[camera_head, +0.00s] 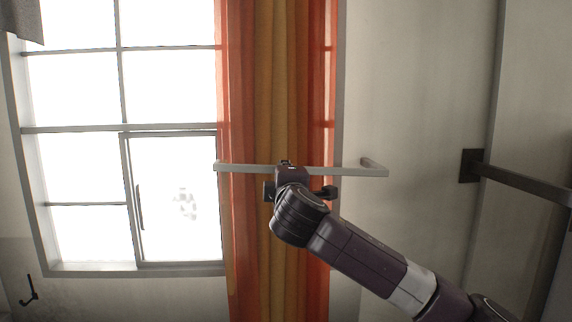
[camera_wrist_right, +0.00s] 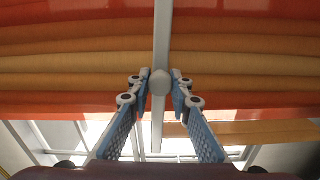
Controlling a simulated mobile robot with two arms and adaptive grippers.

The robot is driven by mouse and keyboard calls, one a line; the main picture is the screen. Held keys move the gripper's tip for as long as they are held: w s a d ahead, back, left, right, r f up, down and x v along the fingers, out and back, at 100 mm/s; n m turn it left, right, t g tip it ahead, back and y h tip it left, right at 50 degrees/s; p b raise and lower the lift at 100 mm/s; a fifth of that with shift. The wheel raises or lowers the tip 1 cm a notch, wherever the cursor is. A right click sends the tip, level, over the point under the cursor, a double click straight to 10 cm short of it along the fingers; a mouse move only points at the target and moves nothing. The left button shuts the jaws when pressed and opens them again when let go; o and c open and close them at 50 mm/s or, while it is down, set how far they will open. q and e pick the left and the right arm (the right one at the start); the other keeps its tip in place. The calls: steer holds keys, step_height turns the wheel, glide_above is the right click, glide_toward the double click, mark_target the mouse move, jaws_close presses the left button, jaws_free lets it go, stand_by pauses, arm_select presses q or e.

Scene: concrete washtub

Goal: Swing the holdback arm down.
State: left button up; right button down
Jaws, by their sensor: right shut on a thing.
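The holdback arm (camera_head: 345,172) is a thin pale grey bar that lies nearly level across the orange and mustard curtain (camera_head: 242,90). Its right end bends back towards the wall, and its left end reaches the window's edge. My right gripper (camera_head: 286,168) is at the bar's middle in the head view, and its arm comes in from the lower right. In the right wrist view the bar (camera_wrist_right: 162,45) runs between the fingers of my right gripper (camera_wrist_right: 159,85), which are shut on it; a round grey knob sits there too. My left gripper is not in view.
A bright window (camera_head: 75,90) with grey frames fills the left, behind the curtain. A dark wall bracket with a rail (camera_head: 520,180) juts out at the right. A small black hook (camera_head: 30,292) is at the lower left. The wall between curtain and rail is bare.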

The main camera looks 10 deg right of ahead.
steer(key=shift+f, duration=0.35)
steer(key=c, duration=1.8)
jaws_free()
steer(key=shift+o, duration=0.2)
steer(key=s, duration=1.2)
steer(key=shift+a, duration=0.35)
